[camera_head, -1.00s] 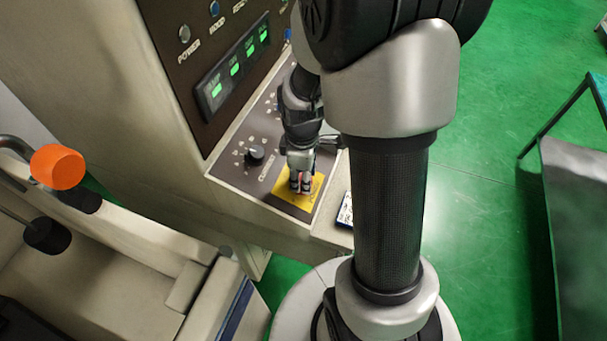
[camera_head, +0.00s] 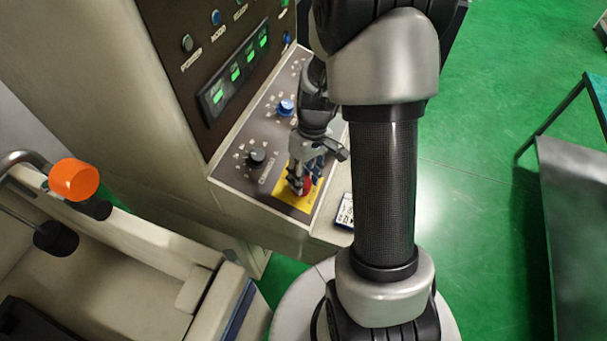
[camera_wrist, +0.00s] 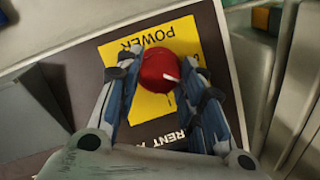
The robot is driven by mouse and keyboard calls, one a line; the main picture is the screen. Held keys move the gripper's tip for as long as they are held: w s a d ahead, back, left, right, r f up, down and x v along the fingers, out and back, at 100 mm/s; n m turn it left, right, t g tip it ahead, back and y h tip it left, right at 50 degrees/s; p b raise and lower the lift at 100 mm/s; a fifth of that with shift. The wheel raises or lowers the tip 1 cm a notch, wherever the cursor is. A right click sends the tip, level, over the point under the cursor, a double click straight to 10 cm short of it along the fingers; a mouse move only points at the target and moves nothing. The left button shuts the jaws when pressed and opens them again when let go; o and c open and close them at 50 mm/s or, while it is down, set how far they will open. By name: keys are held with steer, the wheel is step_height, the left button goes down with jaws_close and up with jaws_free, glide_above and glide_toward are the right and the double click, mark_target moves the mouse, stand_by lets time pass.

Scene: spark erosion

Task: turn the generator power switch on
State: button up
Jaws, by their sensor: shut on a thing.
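The generator power switch is a round red knob (camera_wrist: 160,70) with a small white mark, on a yellow plate (camera_wrist: 117,52) lettered POWER. My gripper (camera_wrist: 163,82) has its two fingers on either side of the red knob in the wrist view and is shut on it. In the head view the red knob (camera_head: 306,184) shows partly behind the fingers of my gripper (camera_head: 304,178), and the yellow plate (camera_head: 284,191) lies at the near end of the sloped panel. The white mark points toward the lower right in the wrist view.
A black CURRENT knob (camera_head: 257,156) and a blue-capped knob (camera_head: 286,107) stand on the same panel. Green displays (camera_head: 235,72) are on the upright face. An orange knob (camera_head: 74,180) stands at left. A small card-like object (camera_head: 345,211) lies beside the panel.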

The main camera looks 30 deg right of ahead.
steer(key=m+y, duration=0.1)
steer(key=m, duration=0.3)
steer(key=shift+d+m+y, duration=0.2)
steer(key=shift+m+y, duration=0.1)
steer(key=shift+y, duration=0.1)
steer(key=m, duration=0.2)
steer(key=m+y, duration=0.1)
steer(key=m, duration=0.2)
steer(key=shift+s+d+f+t, duration=0.1)
steer(key=shift+d+t, duration=0.05)
steer(key=shift+t, duration=0.25)
steer(key=shift+y, duration=0.3)
steer(key=o, duration=1.1)
steer(key=shift+c, duration=0.2)
steer(key=v, duration=1.2)
steer(key=shift+s, duration=0.1)
